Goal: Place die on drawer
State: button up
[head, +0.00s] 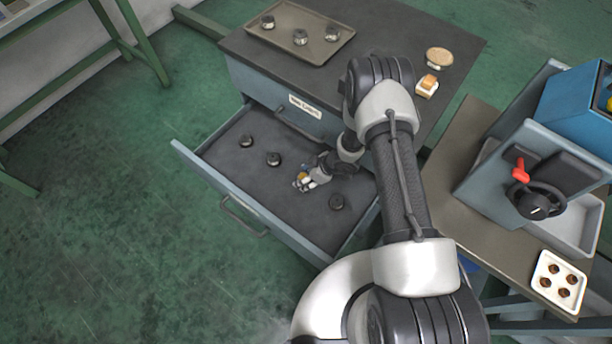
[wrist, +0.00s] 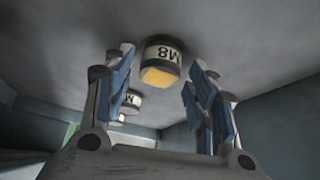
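The drawer (head: 215,165) of the cabinet is pulled out. My gripper (head: 301,182) is low inside it, towards the middle. The wrist view is upside down, with the drawer floor at its top. There a die marked M8 (wrist: 163,54), with a yellow end, stands upright on the floor. My gripper (wrist: 162,100) is open, its fingers on either side of this die with gaps showing. Another marked die (wrist: 132,97) stands farther off.
A tray (head: 284,42) with three dies lies on the cabinet top (head: 240,42). A round tan-topped item (head: 438,57) and an orange and white block (head: 427,86) lie at its right. A bench with a grey-blue machine (head: 535,170) and a white tray (head: 544,268) stands right.

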jog(key=shift+r, duration=0.1)
jog(key=shift+r+p, duration=0.3)
jog(key=p+v, duration=0.4)
jog(key=v, duration=0.7)
jog(key=shift+d+r, duration=0.2)
jog(key=shift+s, duration=0.1)
